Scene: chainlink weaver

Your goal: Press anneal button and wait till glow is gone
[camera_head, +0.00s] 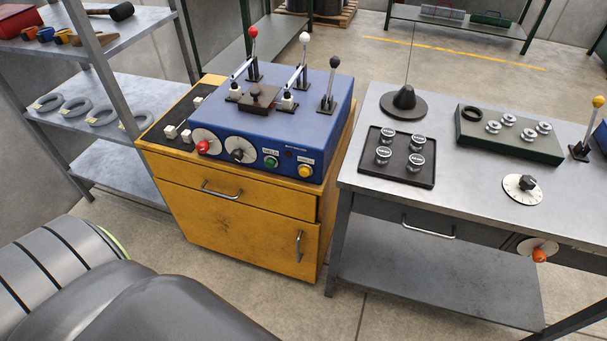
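A blue machine (314,118) sits on a yellow cabinet (248,200) in the middle of the head view. Its front panel has a green button (270,161) and a yellow button (305,170), each under a small label too small to read. I cannot tell from the labels which is the anneal button. No glow shows on the machine; a small dark spot (289,153) lies between the buttons. Two round dials, one with a red knob (202,147) and one with a black knob (237,155), are left of the buttons. Neither of my grippers is in view.
Levers with red (252,32), white (304,37) and black (335,62) balls rise from the machine. A steel table (455,185) at right holds a black tray (376,168) of metal pieces. A shelf with grey coils (78,105) stands left. Floor before the cabinet is clear.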

